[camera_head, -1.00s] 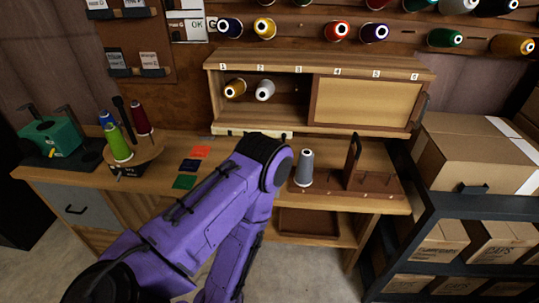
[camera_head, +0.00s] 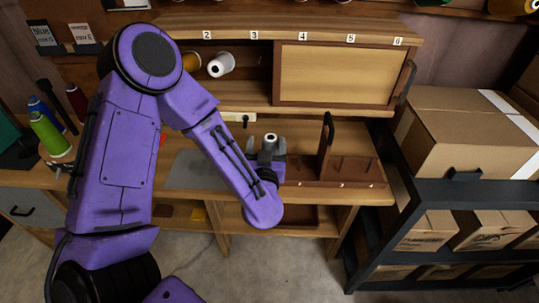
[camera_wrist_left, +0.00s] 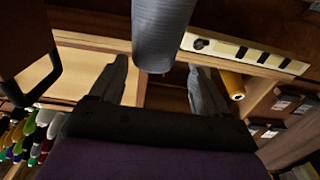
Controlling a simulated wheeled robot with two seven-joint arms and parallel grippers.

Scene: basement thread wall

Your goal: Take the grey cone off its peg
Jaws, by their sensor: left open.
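The grey cone (camera_head: 270,142) stands upright at the left part of the wooden peg rack (camera_head: 350,172) on the bench. Only its top shows in the head view; the gripper and arm hide the rest, and its peg is hidden. My left gripper (camera_head: 267,157) is at the cone, with its fingers around it. In the left wrist view, which looks upside down, the grey cone (camera_wrist_left: 160,35) lies between the two spread fingers of my left gripper (camera_wrist_left: 160,75), with visible gaps on both sides. The jaws are open. My right gripper is not in view.
A wooden cubby (camera_head: 290,28) with a sliding panel stands behind, holding a white cone (camera_head: 221,65) and a gold cone (camera_head: 190,62). An upright divider (camera_head: 326,145) rises right of the grey cone. Cartons (camera_head: 470,130) on a dark shelf stand at right.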

